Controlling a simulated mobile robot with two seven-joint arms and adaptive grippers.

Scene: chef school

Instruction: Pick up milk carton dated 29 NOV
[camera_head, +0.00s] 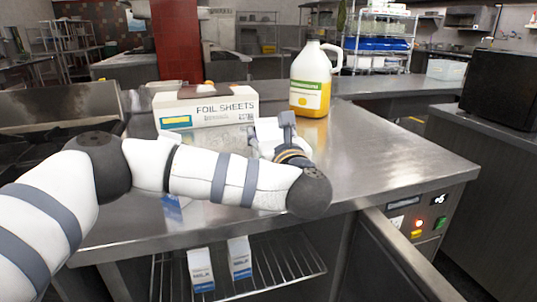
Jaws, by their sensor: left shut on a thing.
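Two white-and-blue milk cartons stand on the wire shelf under the counter, one on the left (201,270) and one on the right (239,259). Their dates are too small to read. A white-and-blue patch (173,209) shows below my left forearm at the counter's edge; most of it is hidden, so I cannot tell what it is. My left arm reaches across the counter. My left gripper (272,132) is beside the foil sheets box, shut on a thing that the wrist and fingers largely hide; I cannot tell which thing. My right gripper is out of view.
A foil sheets box (208,108) stands at the back of the steel counter (385,160). A jug of yellow liquid (310,80) stands behind my gripper. The counter's right part is clear. A stove (60,135) is at left, a black appliance (500,85) at right.

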